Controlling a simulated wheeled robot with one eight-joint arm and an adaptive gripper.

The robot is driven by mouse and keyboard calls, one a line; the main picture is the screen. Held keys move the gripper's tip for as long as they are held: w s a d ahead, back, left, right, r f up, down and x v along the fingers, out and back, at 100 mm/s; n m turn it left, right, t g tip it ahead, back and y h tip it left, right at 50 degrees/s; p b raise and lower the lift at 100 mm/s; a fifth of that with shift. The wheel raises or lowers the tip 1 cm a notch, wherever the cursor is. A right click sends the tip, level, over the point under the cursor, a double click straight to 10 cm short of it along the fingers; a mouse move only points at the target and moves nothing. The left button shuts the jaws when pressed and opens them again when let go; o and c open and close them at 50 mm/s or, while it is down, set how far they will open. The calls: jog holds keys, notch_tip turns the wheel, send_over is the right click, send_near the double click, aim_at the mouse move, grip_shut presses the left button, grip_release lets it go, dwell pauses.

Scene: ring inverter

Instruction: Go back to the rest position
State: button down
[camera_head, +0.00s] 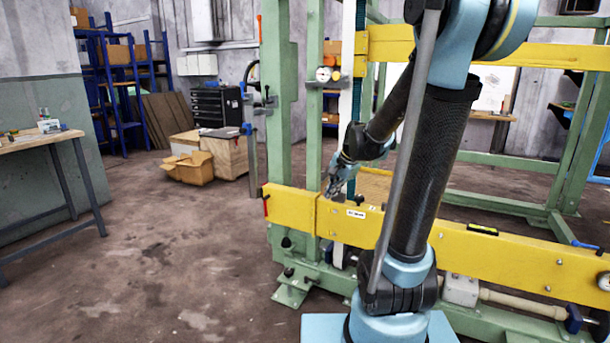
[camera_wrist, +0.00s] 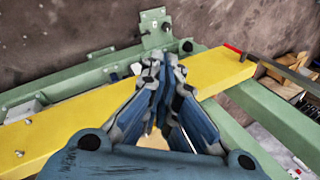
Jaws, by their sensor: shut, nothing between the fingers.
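My gripper (camera_head: 334,188) is at the end of my arm, just above the lower yellow beam (camera_head: 440,241) of the green frame, close to its left part. In the wrist view my gripper (camera_wrist: 160,62) points toward the yellow beam (camera_wrist: 75,128), with its fingers together and nothing held. From these views I cannot tell whether the fingertips touch the beam.
The green frame (camera_head: 280,85) stands close around my arm, with an upper yellow beam (camera_head: 540,55) behind it. A spirit level (camera_head: 482,230) lies on the lower beam. A workbench (camera_head: 40,138) stands at the left, and cardboard boxes (camera_head: 190,170) sit behind. The floor at left is clear.

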jog(key=s+d+f+n+h, duration=0.1)
jog(key=s+d+f+n, duration=0.1)
jog(key=s, duration=0.6)
jog(key=s+d+f+n+g+h, duration=0.1)
jog(key=s+d+n, duration=0.3)
jog(key=s, duration=0.5)
jog(key=s+d+f+n+h, duration=0.1)
jog(key=s+d+f+n, duration=0.2)
jog(key=s, duration=0.6)
jog(key=shift+s+d+n+g, duration=0.2)
jog(key=shift+n+g, duration=0.2)
jog(key=shift+n, duration=0.1)
